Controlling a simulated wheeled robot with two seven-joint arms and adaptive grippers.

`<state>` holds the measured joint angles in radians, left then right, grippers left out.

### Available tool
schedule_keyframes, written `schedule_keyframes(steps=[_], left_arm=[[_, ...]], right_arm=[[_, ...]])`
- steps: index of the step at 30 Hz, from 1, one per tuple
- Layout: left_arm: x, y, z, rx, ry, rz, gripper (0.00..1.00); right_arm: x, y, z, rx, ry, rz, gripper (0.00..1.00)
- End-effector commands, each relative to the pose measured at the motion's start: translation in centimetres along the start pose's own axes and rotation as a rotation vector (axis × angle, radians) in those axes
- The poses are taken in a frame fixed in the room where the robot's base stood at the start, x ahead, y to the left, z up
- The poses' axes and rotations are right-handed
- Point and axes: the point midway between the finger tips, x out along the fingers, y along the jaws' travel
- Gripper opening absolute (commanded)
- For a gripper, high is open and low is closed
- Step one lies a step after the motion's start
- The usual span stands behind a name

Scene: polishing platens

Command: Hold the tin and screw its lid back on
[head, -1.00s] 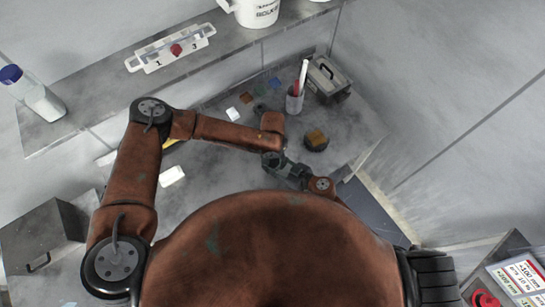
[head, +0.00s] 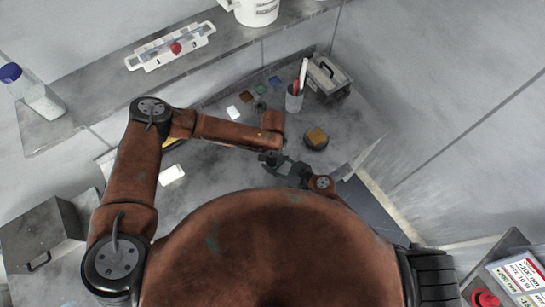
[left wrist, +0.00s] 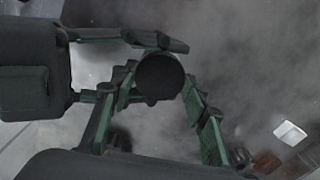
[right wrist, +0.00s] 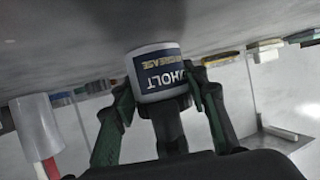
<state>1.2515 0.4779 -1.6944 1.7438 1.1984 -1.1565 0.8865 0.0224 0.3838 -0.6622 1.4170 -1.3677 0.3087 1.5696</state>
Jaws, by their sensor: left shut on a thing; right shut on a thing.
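The tin (right wrist: 155,72) is white with a blue and yellow grease label, upside down in the right wrist view. My right gripper (right wrist: 160,95) has its fingers on both sides of the tin and is shut on it; it enters the left wrist view from the left. The lid (left wrist: 159,76) is a dark round disc, seen from above in the left wrist view. My left gripper (left wrist: 158,95) is shut on it, one finger on each side. I cannot tell whether the lid touches the tin's rim. In the head view both grippers meet, hiding tin and lid.
A round dark piece with a brown top (head: 316,138) sits right of the grippers. Behind are a pen cup (head: 294,101), a grey metal box (head: 328,79) and several coloured tiles. A white tile (head: 172,174) lies left. The bench between is mostly clear.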

Motion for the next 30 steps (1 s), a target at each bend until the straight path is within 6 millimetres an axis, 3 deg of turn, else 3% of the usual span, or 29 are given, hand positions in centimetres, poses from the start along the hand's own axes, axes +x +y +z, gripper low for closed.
schedule_keyframes(steps=[5,13,14,15,21,30], left_arm=[[0.05,-0.06,0.07,0.147,-0.002,-0.001,0.13],[0.07,-0.1,0.08,0.159,-0.002,-0.002,0.13],[0.07,-0.1,0.08,0.158,-0.002,-0.002,0.42],[0.07,-0.11,0.08,0.158,-0.002,-0.002,0.45],[0.05,-0.07,0.05,0.157,-0.001,-0.001,0.59],[-0.1,-0.03,0.01,0.157,0.0,0.0,0.59]], right_arm=[[0.0,0.0,-0.05,-0.001,0.001,0.0,0.0],[0.0,0.0,-0.08,-0.001,0.001,-0.001,0.0],[0.0,0.0,-0.08,-0.001,0.001,-0.001,0.0],[0.0,0.0,-0.09,-0.001,0.001,-0.001,0.0],[0.0,0.01,-0.07,-0.001,0.001,0.0,0.0],[0.0,0.01,-0.05,0.0,0.001,0.0,0.0]])
